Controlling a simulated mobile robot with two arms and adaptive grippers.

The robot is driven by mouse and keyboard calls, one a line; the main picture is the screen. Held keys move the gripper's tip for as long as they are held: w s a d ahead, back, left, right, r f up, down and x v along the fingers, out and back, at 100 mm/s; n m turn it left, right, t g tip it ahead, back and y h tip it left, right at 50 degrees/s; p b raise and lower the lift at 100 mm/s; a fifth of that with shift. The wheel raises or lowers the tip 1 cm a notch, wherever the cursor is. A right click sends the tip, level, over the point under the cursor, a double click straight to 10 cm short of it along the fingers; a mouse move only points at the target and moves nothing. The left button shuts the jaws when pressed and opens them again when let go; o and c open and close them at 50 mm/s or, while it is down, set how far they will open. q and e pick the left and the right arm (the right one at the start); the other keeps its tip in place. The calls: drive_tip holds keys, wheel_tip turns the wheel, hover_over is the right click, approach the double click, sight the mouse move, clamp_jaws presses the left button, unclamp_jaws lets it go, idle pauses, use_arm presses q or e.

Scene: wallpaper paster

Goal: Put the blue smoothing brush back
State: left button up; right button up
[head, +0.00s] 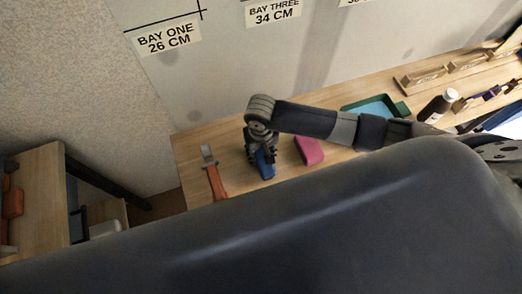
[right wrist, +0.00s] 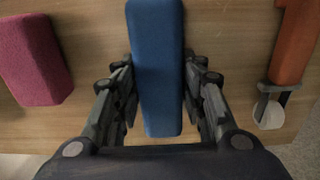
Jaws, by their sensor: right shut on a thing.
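The blue smoothing brush (head: 265,164) is a long blue block near the left end of the wooden table (head: 190,147). My right gripper (head: 260,156) points down over it and is shut on it. In the right wrist view the brush (right wrist: 156,65) lies lengthwise between the two fingers (right wrist: 160,95), one on each long side. I cannot tell whether the brush rests on the table or is just above it. My left gripper is not in view.
Further right are a green tray (head: 402,108), a dark bottle (head: 434,108) and a wooden rack (head: 425,77). The wall stands behind the table.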

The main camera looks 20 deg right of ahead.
sight(261, 153)
drive_tip(key=o, duration=1.1)
drive_tip(key=shift+f+b, duration=0.15)
drive_tip(key=shift+b, duration=0.25)
drive_tip(key=shift+f+b, duration=0.2)
drive_tip(key=shift+b, duration=0.25)
wheel_tip(261, 153, up, 11)
drive_tip(key=shift+r+p, duration=0.1)
drive_tip(key=shift+p, duration=0.55)
